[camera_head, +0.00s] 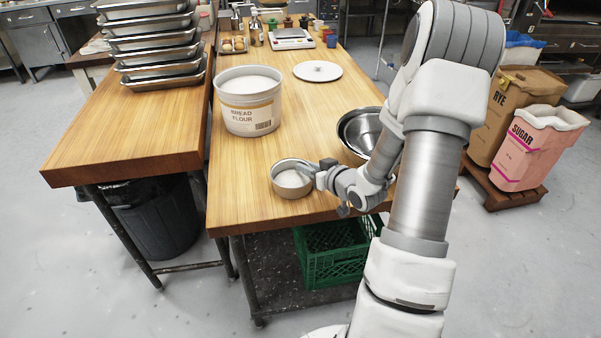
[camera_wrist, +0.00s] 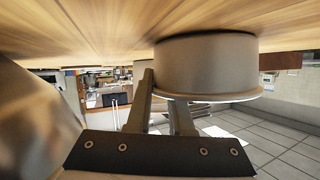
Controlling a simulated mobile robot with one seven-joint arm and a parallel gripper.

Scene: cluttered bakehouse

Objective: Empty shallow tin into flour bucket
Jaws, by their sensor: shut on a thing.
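The shallow tin (camera_head: 283,190) is a round metal pan with white powder (camera_head: 291,178) inside, near the front edge of the wooden table. My gripper (camera_head: 314,170) is shut on the right side of its rim. In the wrist view, which is upside down, the tin (camera_wrist: 207,66) is level, with its base at or very near the tabletop, and my gripper's fingers (camera_wrist: 163,98) are at its rim. The flour bucket (camera_head: 250,117), a white tub labelled "BREAD FLOUR", stands upright and open behind and left of the tin, with white flour (camera_head: 249,84) inside.
Metal bowls (camera_head: 357,135) stand right of the tin, partly behind my arm. A white round board (camera_head: 318,71) and a scale (camera_head: 291,39) lie farther back. Stacked trays (camera_head: 155,62) stand on the left table. The tabletop between tin and bucket is clear.

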